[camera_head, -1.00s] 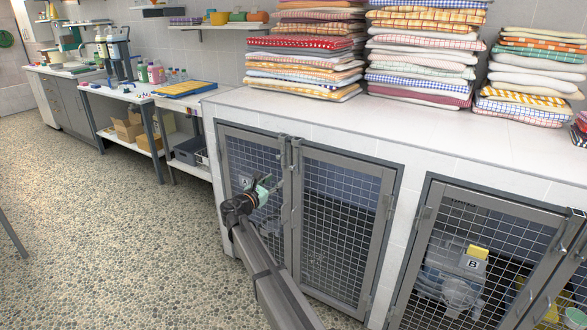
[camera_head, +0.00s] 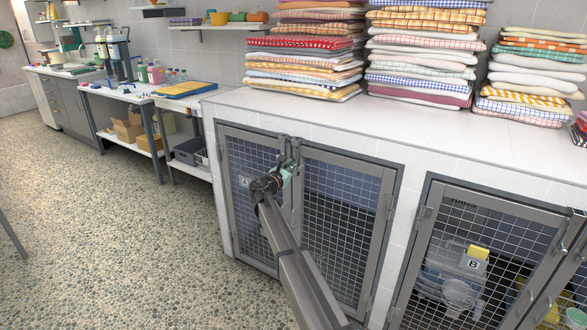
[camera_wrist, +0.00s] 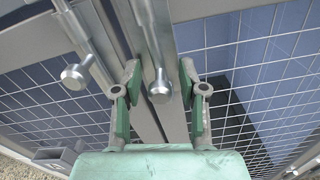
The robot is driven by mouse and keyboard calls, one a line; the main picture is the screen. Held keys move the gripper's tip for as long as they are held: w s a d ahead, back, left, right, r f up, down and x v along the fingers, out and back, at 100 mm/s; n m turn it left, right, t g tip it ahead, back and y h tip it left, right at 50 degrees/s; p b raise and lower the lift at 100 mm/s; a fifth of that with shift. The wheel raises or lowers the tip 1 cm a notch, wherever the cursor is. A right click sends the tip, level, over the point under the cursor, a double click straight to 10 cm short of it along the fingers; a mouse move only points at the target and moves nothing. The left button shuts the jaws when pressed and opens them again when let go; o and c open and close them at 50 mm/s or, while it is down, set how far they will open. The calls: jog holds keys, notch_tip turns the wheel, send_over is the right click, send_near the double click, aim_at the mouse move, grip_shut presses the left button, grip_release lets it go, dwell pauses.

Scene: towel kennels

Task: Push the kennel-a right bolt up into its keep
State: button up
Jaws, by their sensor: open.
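My gripper (camera_wrist: 160,84) is open, with one green-padded finger on each side of the right bolt's knob. Gaps show between pads and knob. In the head view my gripper (camera_head: 288,171) is at the upper door meeting line. The right bolt's upper end and keep are outside the wrist view.
A tiled counter (camera_head: 400,122) above the kennels carries stacks of folded towels (camera_head: 305,60). A second mesh kennel with a "B" tag (camera_head: 472,264) stands at right. The pebbled floor (camera_head: 130,240) at left is open.

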aim_at(296, 157)
grip_shut()
jog(key=shift+r+p, duration=1.1)
jog(key=shift+r, duration=0.8)
jog(key=shift+f, duration=0.1)
grip_release()
jog(key=shift+s, duration=0.1)
jog(key=v, duration=1.2)
